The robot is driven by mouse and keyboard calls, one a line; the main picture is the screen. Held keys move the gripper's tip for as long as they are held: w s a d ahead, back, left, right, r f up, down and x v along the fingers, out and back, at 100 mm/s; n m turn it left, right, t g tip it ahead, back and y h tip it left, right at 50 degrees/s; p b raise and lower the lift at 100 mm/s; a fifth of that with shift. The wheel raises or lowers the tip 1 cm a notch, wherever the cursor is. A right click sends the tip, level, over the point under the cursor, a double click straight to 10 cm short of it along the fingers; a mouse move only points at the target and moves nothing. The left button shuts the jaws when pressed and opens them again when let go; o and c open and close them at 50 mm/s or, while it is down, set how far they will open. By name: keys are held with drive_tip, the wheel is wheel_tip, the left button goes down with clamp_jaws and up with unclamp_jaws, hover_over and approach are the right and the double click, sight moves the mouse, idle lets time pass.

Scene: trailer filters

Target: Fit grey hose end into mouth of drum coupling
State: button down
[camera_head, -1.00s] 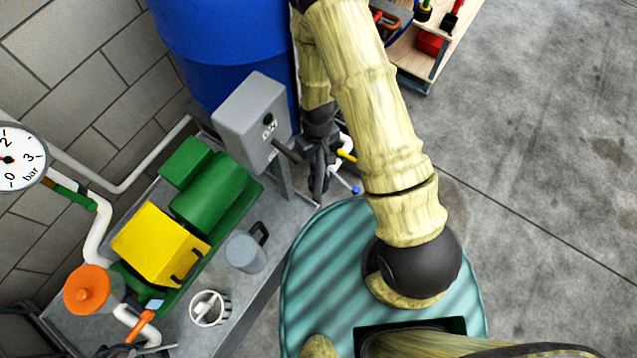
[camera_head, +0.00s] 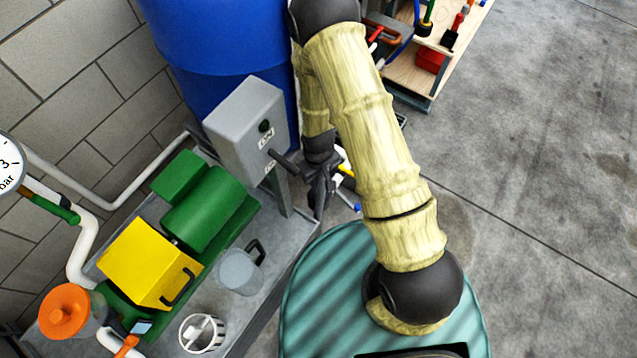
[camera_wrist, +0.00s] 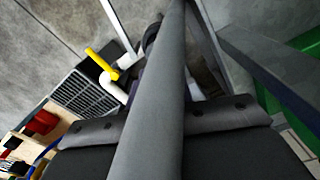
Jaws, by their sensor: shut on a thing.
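My gripper (camera_head: 320,185) hangs below my arm, between the grey switch box and the teal round surface. In the wrist view it is shut on a thick grey tube, which I take to be the grey hose (camera_wrist: 165,90). The tube runs up the middle of that picture. A dark round part (camera_wrist: 152,38) lies beside its far end; I cannot tell whether it is the drum coupling or whether they touch. A white elbow pipe (camera_wrist: 110,84) with a yellow lever (camera_wrist: 100,62) is just left of the tube. The coupling's mouth is not clearly visible.
A large blue drum (camera_head: 225,60) stands behind the grey switch box (camera_head: 245,128). The green pump (camera_head: 210,215), yellow box (camera_head: 145,262) and grey jug (camera_head: 240,270) are on the left bench. A wooden tool shelf (camera_head: 425,65) stands top right. Floor at right is clear.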

wheel_tip(320, 180, down, 4)
drive_tip(key=b, duration=0.2)
drive_tip(key=shift+r+b, duration=0.1)
drive_tip(key=shift+b, duration=0.25)
drive_tip(key=shift+r, duration=0.15)
drive_tip(key=c, duration=1.3)
unclamp_jaws()
drive_tip(key=shift+o, duration=0.2)
wheel_tip(320, 180, up, 12)
drive_tip(key=shift+p, duration=0.55)
